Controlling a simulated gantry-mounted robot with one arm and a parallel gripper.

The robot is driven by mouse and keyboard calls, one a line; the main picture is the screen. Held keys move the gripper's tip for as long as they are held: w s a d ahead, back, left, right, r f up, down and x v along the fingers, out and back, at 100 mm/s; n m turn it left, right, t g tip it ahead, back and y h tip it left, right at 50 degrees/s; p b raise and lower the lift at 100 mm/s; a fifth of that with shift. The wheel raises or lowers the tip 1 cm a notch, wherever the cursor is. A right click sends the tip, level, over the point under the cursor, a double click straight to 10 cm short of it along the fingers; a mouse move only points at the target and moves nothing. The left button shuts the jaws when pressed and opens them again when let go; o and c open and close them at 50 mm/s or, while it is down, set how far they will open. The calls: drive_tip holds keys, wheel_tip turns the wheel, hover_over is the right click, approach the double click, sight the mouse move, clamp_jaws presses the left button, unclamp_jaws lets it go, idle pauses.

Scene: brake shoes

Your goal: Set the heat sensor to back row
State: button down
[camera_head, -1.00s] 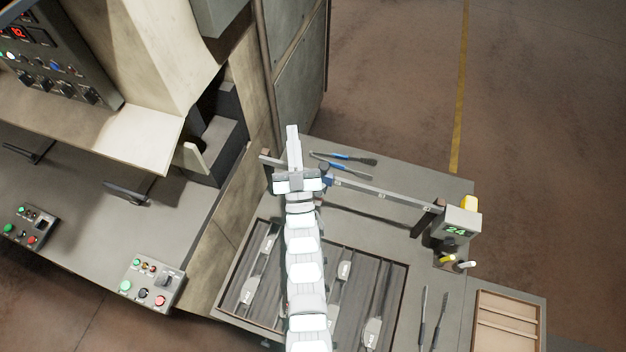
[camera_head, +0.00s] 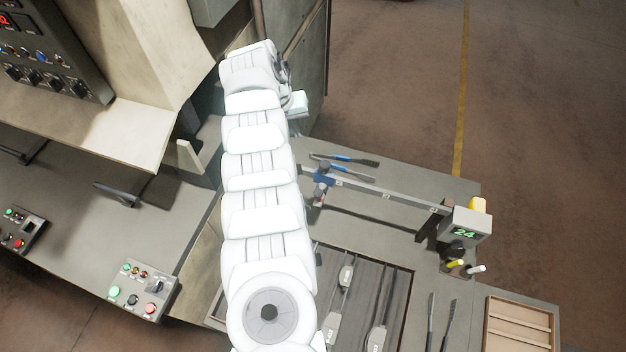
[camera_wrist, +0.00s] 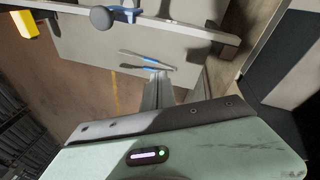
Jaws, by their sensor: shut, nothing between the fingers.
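The heat sensor appears to be the blue slider with a dark round knob (camera_head: 323,178) near the left end of a graduated rail (camera_head: 385,195) above the bench. A box reading 24 (camera_head: 465,230) is at the rail's right end. In the wrist view the blue slider (camera_wrist: 124,14) and its grey knob (camera_wrist: 103,17) are at the top, apart from my fingers. My gripper (camera_wrist: 158,88) is shut and empty. In the head view its pale body (camera_head: 297,102) is up and left of the slider; my arm hides its fingertips.
Blue-handled tools (camera_head: 345,160) lie behind the rail. A tray of brake shoes (camera_head: 409,290) is in front, partly hidden by my arm. Marker pens (camera_head: 465,267) stand near the box, and a wooden tray (camera_head: 520,330) is at right. A machine (camera_head: 160,60) stands close at left.

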drive_tip(key=s+r+g, duration=0.3)
drive_tip(key=s+r, duration=0.2)
drive_tip(key=s, duration=0.2)
drive_tip(key=shift+s+d+r+m+h, duration=0.2)
drive_tip(key=shift+d+r+m+h, duration=0.1)
drive_tip(key=shift+d+r, duration=0.1)
drive_tip(key=shift+f, duration=0.1)
